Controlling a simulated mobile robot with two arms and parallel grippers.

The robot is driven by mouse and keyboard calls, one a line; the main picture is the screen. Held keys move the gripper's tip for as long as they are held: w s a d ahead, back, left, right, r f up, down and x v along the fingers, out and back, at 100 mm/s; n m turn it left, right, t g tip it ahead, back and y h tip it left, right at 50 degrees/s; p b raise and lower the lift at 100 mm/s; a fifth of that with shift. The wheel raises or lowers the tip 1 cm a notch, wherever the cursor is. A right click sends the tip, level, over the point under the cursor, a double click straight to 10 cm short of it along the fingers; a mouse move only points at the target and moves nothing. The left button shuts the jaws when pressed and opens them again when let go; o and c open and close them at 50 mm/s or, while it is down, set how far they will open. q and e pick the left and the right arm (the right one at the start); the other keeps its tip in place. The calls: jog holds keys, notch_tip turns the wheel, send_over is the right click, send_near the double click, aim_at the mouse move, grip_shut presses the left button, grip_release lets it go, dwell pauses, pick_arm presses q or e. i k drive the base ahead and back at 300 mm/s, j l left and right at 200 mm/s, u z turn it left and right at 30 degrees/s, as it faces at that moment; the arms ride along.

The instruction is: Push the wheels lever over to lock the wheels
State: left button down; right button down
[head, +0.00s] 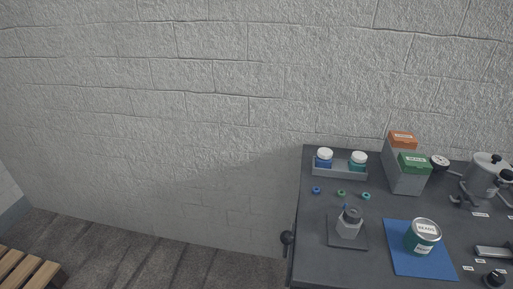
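A dark lever with a round black knob (287,238) stands at the left edge of the dark grey table (315,262). It looks roughly upright, and its lower end runs down beside the table's side. I see no label on it, so I cannot confirm that it is the wheels lever. No wheels show in the head view; the table's underside is out of the picture. Neither of my grippers is in view.
A grey tray (340,174) holds two white-capped jars.

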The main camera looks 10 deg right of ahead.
aim_at(287, 237)
jog(key=k+l+z, duration=0.1)
jog(key=k+l, duration=0.95)
jog(key=l, duration=0.15)
